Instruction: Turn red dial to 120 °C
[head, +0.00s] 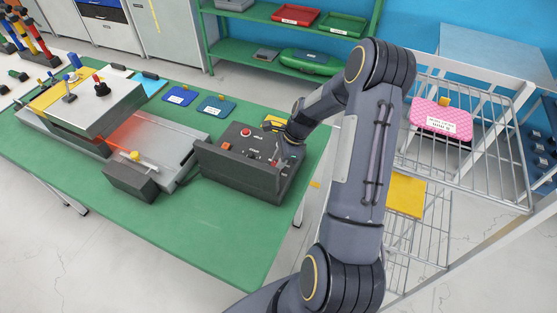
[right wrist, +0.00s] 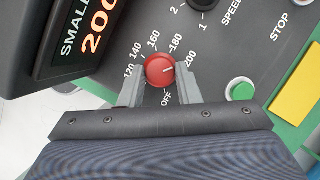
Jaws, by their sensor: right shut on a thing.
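The red dial (right wrist: 160,70) sits on the dark control panel (right wrist: 225,55), with labels 120, 140, 160, 180, 200 and OFF around it. Its white pointer mark faces right in the right wrist view, roughly towards 200. My right gripper (right wrist: 160,84) has one finger on each side of the dial and is shut on it. In the head view the right gripper (head: 283,155) reaches down to the control box (head: 238,172), and the dial is mostly hidden there. My left gripper is not in view.
A display (right wrist: 88,30) reading "SMALL" and 200 stands beside the dial. A green button (right wrist: 241,89) and a yellow plate (right wrist: 299,95) are close by. The grey press machine (head: 95,105) is left on the green table (head: 215,235). A wire rack (head: 470,170) stands right.

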